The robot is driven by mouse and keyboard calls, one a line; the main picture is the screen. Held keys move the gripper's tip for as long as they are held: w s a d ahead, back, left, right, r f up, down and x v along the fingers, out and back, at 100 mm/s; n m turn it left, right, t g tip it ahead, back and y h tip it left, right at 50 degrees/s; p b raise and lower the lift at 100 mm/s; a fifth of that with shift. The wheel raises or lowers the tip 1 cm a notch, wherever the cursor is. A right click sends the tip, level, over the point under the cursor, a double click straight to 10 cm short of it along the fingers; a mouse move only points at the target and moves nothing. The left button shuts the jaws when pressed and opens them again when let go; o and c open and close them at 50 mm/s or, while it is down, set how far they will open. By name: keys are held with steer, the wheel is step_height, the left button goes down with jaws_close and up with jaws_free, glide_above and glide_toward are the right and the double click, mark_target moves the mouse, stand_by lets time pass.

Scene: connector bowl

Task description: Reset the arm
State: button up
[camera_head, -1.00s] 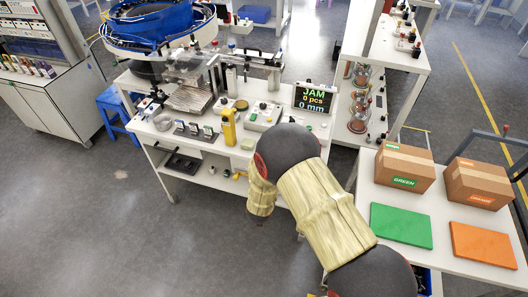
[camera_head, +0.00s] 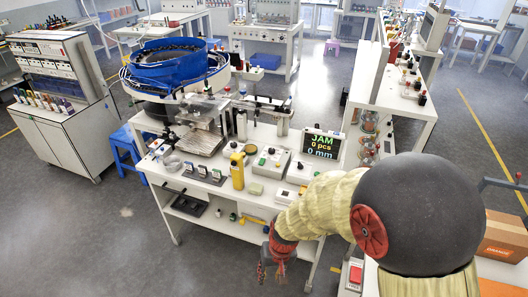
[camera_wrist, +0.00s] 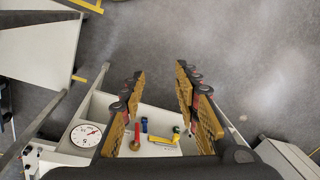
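My arm reaches in from the lower right in the head view, its elbow large and close to the camera. My gripper (camera_head: 272,268) hangs low in front of the white workbench (camera_head: 205,187), beside its lower shelf. In the wrist view my gripper (camera_wrist: 160,72) shows two yellow-brown fingers standing well apart, with nothing held between them. Grey floor and part of a shelf with small coloured parts (camera_wrist: 150,138) lie beyond the fingers.
A blue stool (camera_head: 122,150) stands left. A carton (camera_head: 503,238) is partly visible right. Floor (camera_head: 110,235) at left is clear.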

steer(key=s+d+r+t, duration=0.1)
steer(key=s+d+r, duration=0.2)
steer(key=r, duration=0.7)
steer(key=s+d+r+m+t+h, duration=0.1)
steer(key=s+d+r, duration=0.3)
steer(key=d+r, duration=0.4)
steer(key=s+d+r+t, duration=0.3)
steer(key=d+r, duration=0.3)
steer(key=r, duration=0.6)
steer(key=shift+s+r+h, duration=0.2)
steer(key=shift+s+h, duration=0.1)
steer(key=shift+s, duration=0.45)
